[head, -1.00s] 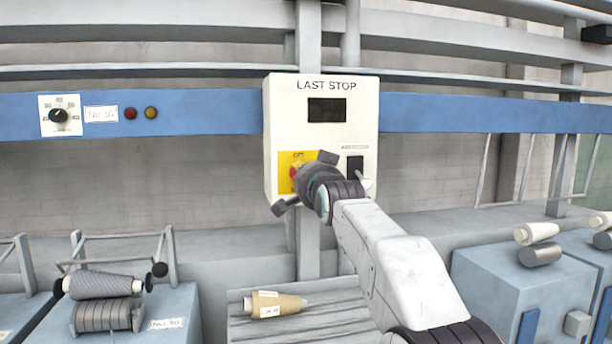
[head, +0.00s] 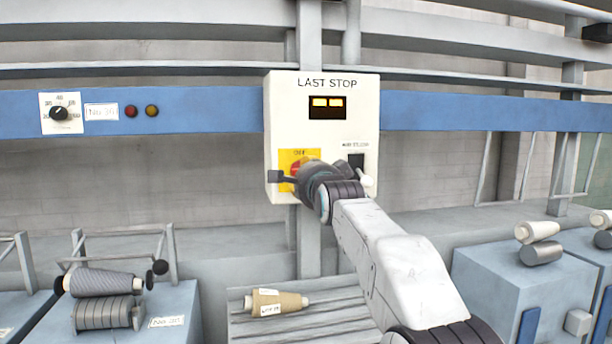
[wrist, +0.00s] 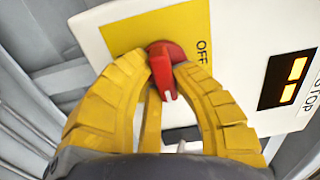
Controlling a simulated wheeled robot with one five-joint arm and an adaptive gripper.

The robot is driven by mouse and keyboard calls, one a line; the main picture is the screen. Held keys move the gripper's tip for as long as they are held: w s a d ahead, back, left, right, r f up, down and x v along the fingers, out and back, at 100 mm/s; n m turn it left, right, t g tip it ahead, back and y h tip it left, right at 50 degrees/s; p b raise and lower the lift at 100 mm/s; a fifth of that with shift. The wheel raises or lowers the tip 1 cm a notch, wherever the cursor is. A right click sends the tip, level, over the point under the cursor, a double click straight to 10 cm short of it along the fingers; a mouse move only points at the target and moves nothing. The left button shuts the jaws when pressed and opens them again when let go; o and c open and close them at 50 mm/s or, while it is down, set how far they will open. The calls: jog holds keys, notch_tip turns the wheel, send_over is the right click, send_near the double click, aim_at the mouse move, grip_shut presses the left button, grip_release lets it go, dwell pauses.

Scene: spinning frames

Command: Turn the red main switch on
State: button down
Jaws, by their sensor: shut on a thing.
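The red main switch (head: 295,170) sits on a yellow plate (head: 286,156) on the white LAST STOP box (head: 325,137). Its knob (wrist: 161,60) shows clearly in the wrist view, with its white mark pointing down the picture, toward the box's right side. My gripper (wrist: 165,68) has its yellow fingers closed on both sides of the knob. In the head view my dark gripper (head: 305,178) covers part of the switch and plate. The word OFF shows on the plate beside the knob. The box's display (head: 327,106) is lit orange.
A black plate with a white-knobbed lever (head: 367,181) is close right of my gripper. A dial (head: 60,113) and two small lamps are on the blue rail at left. A tan cone (head: 274,302) lies on the slatted shelf below. Yarn machines stand on both sides.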

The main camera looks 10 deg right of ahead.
jog(key=shift+a, duration=0.1)
dwell(0.5)
jog(key=c, duration=1)
grip_release()
jog(key=shift+s, duration=5.95)
